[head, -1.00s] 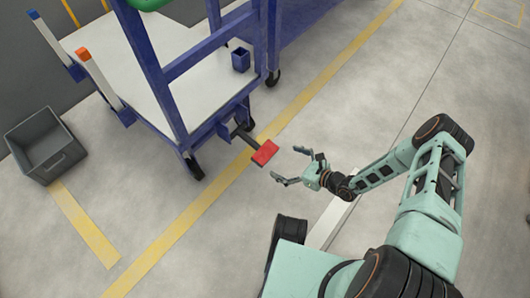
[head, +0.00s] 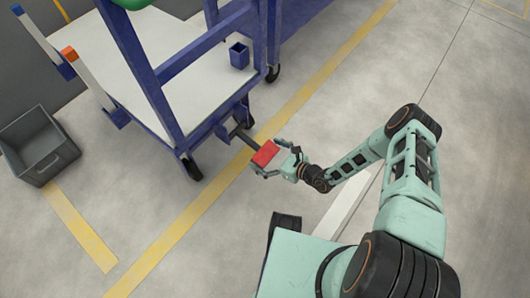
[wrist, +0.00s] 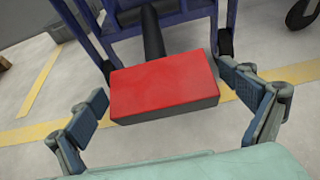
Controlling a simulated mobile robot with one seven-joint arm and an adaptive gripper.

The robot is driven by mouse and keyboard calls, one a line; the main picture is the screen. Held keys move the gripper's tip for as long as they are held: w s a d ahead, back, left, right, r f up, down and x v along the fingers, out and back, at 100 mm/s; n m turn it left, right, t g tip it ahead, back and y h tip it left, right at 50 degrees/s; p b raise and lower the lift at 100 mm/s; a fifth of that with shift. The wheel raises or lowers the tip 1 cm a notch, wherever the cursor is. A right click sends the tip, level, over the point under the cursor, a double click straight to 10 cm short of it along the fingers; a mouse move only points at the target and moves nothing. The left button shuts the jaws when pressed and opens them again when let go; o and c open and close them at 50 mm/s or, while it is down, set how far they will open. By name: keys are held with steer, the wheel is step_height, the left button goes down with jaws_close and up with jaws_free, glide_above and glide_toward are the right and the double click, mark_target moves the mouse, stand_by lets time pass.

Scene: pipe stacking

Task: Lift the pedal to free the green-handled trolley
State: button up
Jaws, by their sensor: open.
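The red pedal (head: 265,153) sticks out on a dark bar from the near end of the blue trolley (head: 160,103). In the wrist view the pedal (wrist: 165,86) fills the middle, a flat red block. My gripper (head: 272,159) is open, with its fingers on either side of the pedal. In the wrist view my gripper (wrist: 168,108) shows one finger left and one right of the pedal, with gaps to both. The green handle (head: 135,3) shows at the top edge, mostly cut off.
A grey bin (head: 40,143) stands on the floor at the left. A small blue box (head: 239,55) sits on the trolley's right side. Yellow lines (head: 190,217) mark the floor, which is clear around my gripper. Dark wheels (head: 190,168) stand under the trolley.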

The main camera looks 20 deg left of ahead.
steer(key=c, duration=1.7)
steer(key=shift+r, duration=0.1)
